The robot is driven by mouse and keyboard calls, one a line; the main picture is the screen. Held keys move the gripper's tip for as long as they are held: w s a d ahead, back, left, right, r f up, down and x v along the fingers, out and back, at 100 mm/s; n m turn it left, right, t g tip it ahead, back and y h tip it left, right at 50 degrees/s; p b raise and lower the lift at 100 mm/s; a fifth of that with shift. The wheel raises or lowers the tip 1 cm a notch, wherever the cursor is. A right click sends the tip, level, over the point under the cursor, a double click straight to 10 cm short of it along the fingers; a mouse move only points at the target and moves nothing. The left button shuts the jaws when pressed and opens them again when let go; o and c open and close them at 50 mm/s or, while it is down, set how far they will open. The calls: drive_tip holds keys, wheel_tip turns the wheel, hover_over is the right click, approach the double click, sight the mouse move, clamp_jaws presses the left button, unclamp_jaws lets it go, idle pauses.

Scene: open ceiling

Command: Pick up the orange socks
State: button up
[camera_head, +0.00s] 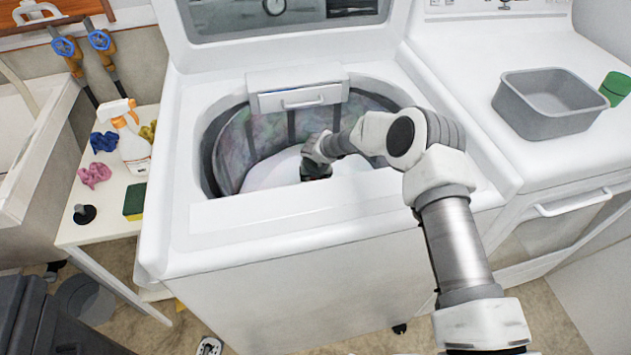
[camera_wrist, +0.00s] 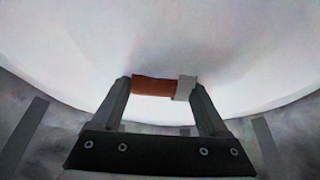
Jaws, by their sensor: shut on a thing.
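The orange socks (camera_wrist: 153,87) show in the wrist view as a small orange-brown piece with a pale grey-white end, between the two fingertips of my gripper (camera_wrist: 160,88). The fingers are shut on them, with the piece spanning the gap. In the head view my gripper (camera_head: 316,172) is down inside the open top-loading washer (camera_head: 245,222), near the middle of its drum. The socks are hidden from the head view by the gripper and arm.
The washer's rim and raised lid surround the opening. A small white table (camera_head: 105,190) at left holds a spray bottle (camera_head: 130,145), blue and pink cloths and a sponge (camera_head: 134,201).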

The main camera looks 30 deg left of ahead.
drive_tip(key=shift+r, duration=0.1)
drive_tip(key=shift+r, duration=0.55)
wheel_tip(320, 180, up, 3)
drive_tip(key=shift+r+p, duration=0.1)
drive_tip(key=shift+p, duration=0.2)
drive_tip(key=w+d+r, duration=0.2)
drive_tip(key=d+r, duration=0.1)
drive_tip(key=d, duration=0.2)
drive_tip(key=w+d+r+p, duration=0.1)
drive_tip(key=w+d+r, duration=0.1)
drive_tip(key=d, duration=0.4)
drive_tip(key=shift+r, duration=0.75)
drive_tip(key=shift+r, duration=0.1)
